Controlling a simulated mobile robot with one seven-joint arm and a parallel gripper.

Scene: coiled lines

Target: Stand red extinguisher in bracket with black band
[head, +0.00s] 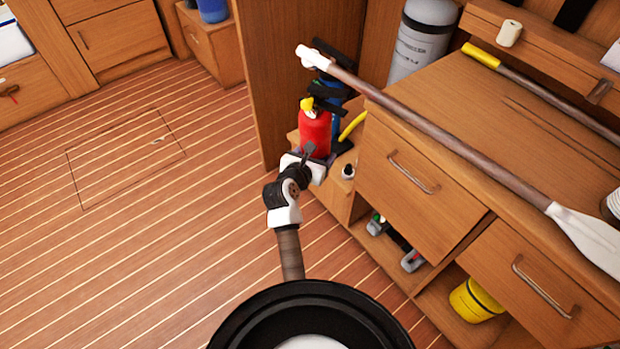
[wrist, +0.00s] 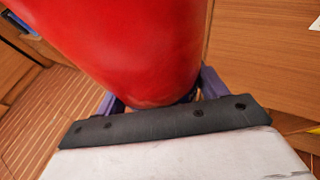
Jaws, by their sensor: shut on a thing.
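The red extinguisher (head: 315,132) has a yellow part and a black handle at its top. In the head view it stands out from the low wooden ledge beside the tall panel. My gripper (head: 309,156) is shut on its lower body. In the wrist view the red body (wrist: 140,45) fills the upper middle, between the purple fingers of my gripper (wrist: 160,93). Behind the extinguisher are a blue object (head: 336,88) and black parts. I cannot tell which of these is the bracket with the black band, or whether the extinguisher's base touches anything.
A long paddle (head: 430,113) lies across the wooden counter (head: 500,150), its white grip overhanging near the extinguisher. A tall wooden panel (head: 290,70) stands just left. A grey cylinder (head: 422,40) is behind. The floor at left is clear.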

